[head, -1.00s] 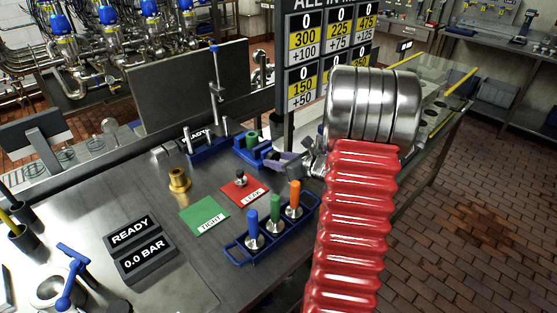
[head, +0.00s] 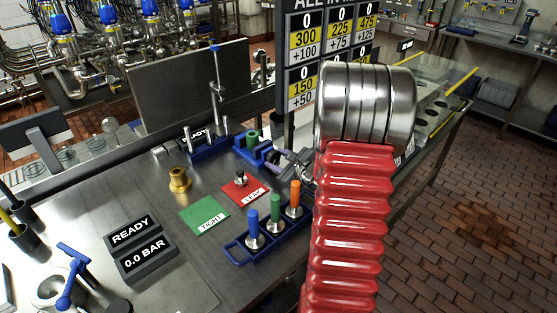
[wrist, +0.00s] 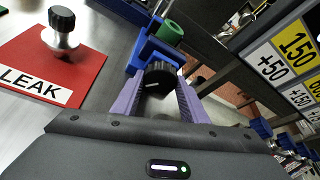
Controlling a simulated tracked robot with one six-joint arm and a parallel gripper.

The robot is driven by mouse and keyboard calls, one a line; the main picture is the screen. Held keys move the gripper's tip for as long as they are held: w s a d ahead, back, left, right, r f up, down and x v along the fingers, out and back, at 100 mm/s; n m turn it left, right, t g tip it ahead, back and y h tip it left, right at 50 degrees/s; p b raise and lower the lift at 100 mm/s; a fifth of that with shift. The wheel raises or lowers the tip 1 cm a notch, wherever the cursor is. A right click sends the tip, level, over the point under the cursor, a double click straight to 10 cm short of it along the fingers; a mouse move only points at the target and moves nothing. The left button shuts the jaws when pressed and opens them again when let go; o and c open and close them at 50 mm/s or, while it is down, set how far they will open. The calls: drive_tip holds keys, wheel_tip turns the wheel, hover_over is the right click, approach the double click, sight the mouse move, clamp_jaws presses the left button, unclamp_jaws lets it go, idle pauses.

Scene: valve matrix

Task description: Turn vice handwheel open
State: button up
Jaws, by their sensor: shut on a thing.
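The vice (head: 252,148) is a blue block on the bench that holds a green cylinder (head: 253,136). In the wrist view the vice (wrist: 146,55) and the green cylinder (wrist: 170,32) lie beyond my gripper. The black vice handwheel (wrist: 158,76) with a white mark sits between the two purple fingers of my gripper (wrist: 158,90), which is shut on it. In the head view my gripper (head: 284,160) reaches the right end of the vice from the right. The handwheel is hidden there by the fingers.
A red LEAK mat (head: 243,194) with a small black-knobbed piece, a green TIGHT mat (head: 203,215) and a blue rack (head: 238,252) with blue, green and orange handles lie in front. A brass fitting (head: 179,180) stands left. A price board (head: 301,60) rises behind.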

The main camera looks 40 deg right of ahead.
drive_tip(key=shift+n, duration=0.3)
drive_tip(key=o, duration=1)
drive_tip(key=shift+o, duration=0.2)
drive_tip(key=shift+r, duration=0.15)
wheel_tip(320, 180, up, 10)
drive_tip(key=shift+f, duration=0.2)
